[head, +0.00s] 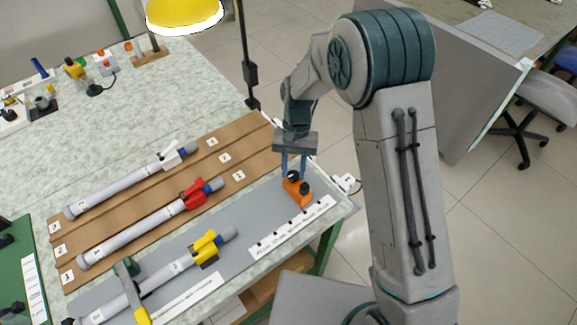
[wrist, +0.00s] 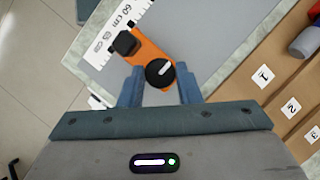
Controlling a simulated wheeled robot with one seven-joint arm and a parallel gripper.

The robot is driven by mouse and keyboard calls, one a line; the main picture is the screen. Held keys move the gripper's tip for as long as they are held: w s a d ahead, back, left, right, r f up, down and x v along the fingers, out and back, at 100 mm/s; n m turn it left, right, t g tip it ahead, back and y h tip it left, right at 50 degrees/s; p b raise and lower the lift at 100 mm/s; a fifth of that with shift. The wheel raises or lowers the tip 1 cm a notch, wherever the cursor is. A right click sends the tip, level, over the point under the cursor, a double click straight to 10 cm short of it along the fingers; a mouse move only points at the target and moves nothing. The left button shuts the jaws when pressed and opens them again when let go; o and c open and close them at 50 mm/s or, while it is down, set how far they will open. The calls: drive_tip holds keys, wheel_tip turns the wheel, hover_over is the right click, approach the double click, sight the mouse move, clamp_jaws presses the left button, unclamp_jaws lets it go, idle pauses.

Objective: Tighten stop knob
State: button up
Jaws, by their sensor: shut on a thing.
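The orange stop (head: 296,192) sits at the right end of the grey strip, beside the white length scale. It also shows in the wrist view (wrist: 150,53). Its round black stop knob (wrist: 160,72) has a white line mark that points to the upper right in that view. My gripper (head: 293,176) reaches down over the stop, its blue fingers on either side of the knob. It is shut on the knob; the finger contact is partly hidden. A second black block-like part (wrist: 125,42) stands on the stop next to the knob.
Grey tubes with white (head: 172,156), red (head: 195,194) and yellow (head: 207,246) clamps lie on the brown rack (head: 225,140) and the grey strip (head: 240,228). A yellow lamp (head: 185,14) hangs above. The table edge is close by on the right.

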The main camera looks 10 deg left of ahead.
drive_tip(key=shift+w, duration=0.15)
idle(0.3)
drive_tip(key=o, duration=1)
drive_tip(key=shift+c, duration=0.2)
drive_tip(key=v, duration=1.3)
drive_tip(key=shift+r+b, duration=0.35)
drive_tip(key=shift+r, duration=0.05)
